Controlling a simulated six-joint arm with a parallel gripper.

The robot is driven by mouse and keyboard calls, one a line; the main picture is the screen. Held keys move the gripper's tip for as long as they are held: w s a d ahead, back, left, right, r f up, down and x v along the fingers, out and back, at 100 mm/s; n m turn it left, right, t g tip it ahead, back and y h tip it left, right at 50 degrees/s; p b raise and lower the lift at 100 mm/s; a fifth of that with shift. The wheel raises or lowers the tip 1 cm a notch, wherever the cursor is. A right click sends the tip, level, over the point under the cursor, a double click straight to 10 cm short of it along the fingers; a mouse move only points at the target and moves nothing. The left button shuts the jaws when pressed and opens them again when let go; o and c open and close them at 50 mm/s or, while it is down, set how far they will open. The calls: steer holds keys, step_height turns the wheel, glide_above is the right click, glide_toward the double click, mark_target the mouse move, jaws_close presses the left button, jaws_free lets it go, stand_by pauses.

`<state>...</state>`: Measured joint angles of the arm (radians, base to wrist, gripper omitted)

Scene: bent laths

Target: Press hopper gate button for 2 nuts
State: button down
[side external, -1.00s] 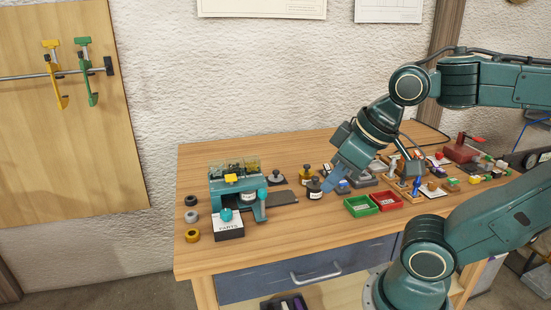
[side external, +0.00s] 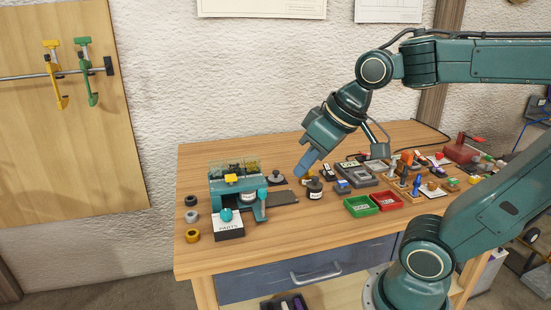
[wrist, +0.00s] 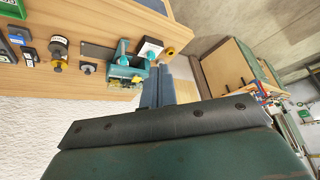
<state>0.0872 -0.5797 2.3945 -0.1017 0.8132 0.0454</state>
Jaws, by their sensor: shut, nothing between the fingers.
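The hopper (side external: 240,190) is a teal machine with clear bins on top, at the left of the bench. A yellow piece (side external: 231,178) sits on its upper front, and a round teal knob (side external: 226,214) shows low at its front, above a white box marked PARTS (side external: 229,231). I cannot tell which part is the gate button. The hopper also shows in the wrist view (wrist: 126,72). My gripper (side external: 301,170) is shut and empty, tilted down to the left, in the air right of the hopper and apart from it. Its fingers also show in the wrist view (wrist: 158,70).
A dark bottle (side external: 315,190) stands below my fingers in the picture. A dark flat plate (side external: 283,198) lies right of the hopper. Green (side external: 361,207) and red (side external: 388,201) trays are further right. Several rings (side external: 192,217) lie left of the hopper.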

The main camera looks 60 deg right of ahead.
steer(key=w+d+m+y, duration=0.15)
steer(key=w+d, duration=0.25)
steer(key=w, duration=1.1)
steer(key=m+t+y, duration=0.1)
steer(key=m+t, duration=0.2)
glide_above(235, 177)
step_height(235, 177, down, 5)
steer(key=shift+r, duration=0.1)
steer(key=shift+f, duration=0.25)
steer(key=shift+f, duration=4.2)
